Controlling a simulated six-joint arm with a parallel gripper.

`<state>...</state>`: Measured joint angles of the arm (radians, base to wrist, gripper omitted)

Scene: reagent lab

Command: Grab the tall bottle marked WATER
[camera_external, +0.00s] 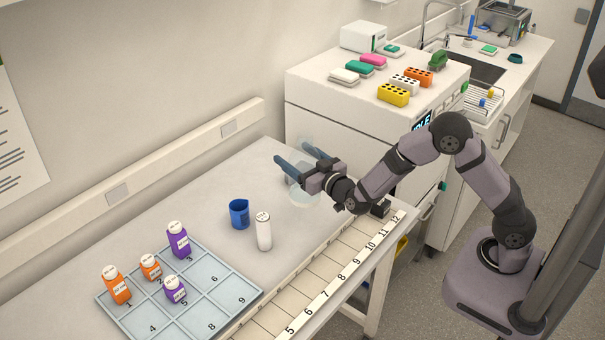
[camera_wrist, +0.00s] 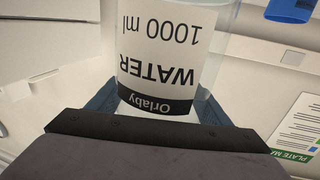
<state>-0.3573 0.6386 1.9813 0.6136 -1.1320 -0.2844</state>
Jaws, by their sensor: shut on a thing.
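The WATER bottle is clear, with a white label reading "Orlaby WATER 1000 ml", and fills the middle of the wrist view (camera_wrist: 165,60), where its label appears upside down. In the external view its pale, see-through body (camera_external: 302,198) shows faintly below my gripper, with part of its top above. My gripper (camera_external: 293,155) is shut on the bottle, with one blue finger on each side. The blue fingers also flank it in the wrist view. I cannot tell whether its base touches the bench.
A blue cup (camera_external: 240,214) and a white bottle (camera_external: 264,232) stand left of my gripper. A numbered tray (camera_external: 190,317) holds orange and purple bottles. A numbered ruler strip (camera_external: 345,285) runs along the bench's front edge. A white cabinet (camera_external: 340,115) with racks on top stands behind.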

